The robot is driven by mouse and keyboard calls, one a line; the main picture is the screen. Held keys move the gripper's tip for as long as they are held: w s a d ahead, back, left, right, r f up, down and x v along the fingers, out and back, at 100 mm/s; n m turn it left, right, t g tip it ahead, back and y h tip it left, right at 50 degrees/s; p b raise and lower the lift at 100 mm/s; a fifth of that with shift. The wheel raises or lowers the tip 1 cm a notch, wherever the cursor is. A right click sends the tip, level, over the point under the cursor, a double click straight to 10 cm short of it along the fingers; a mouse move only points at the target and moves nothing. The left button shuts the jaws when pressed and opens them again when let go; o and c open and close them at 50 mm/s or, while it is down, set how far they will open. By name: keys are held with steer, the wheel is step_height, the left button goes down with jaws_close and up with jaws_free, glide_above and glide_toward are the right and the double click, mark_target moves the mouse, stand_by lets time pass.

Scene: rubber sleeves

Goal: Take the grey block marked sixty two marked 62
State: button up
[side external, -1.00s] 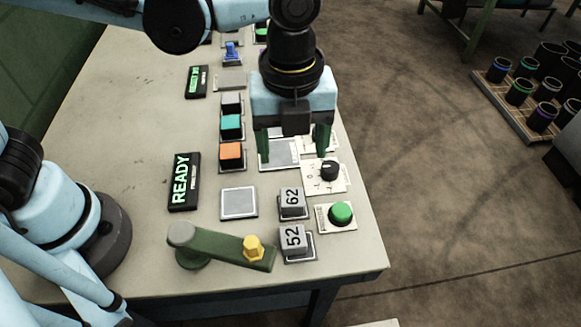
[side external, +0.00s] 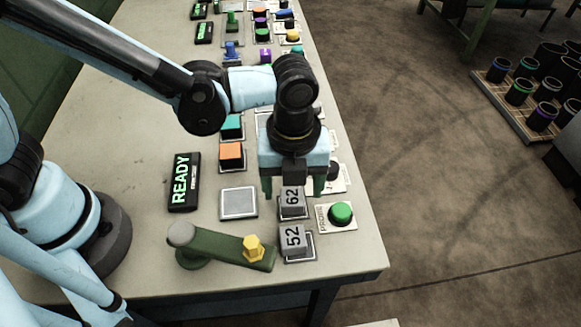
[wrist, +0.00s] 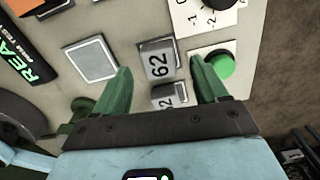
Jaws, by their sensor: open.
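The grey block marked 62 (side external: 292,199) sits on a small square pad on the table, in front of a block marked 52 (side external: 293,238). My gripper (side external: 293,187) is above and just behind the 62 block in the side view, jaws open. In the wrist view the 62 block (wrist: 158,62) lies ahead, between the lines of the two green fingers (wrist: 160,78), apart from both. Nothing is held. The 52 block (wrist: 169,96) is partly hidden by the gripper body in the wrist view.
A green button (side external: 341,212) stands right of the 62 block, and a black dial (side external: 333,169) behind it. A blank grey pad (side external: 238,203) lies left. A green lever arm with a yellow knob (side external: 253,248) is at the front left. An orange block (side external: 231,154) stands farther back.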

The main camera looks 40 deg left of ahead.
mark_target(292, 196)
steer(key=shift+f, duration=1.65)
steer(key=c, duration=1.2)
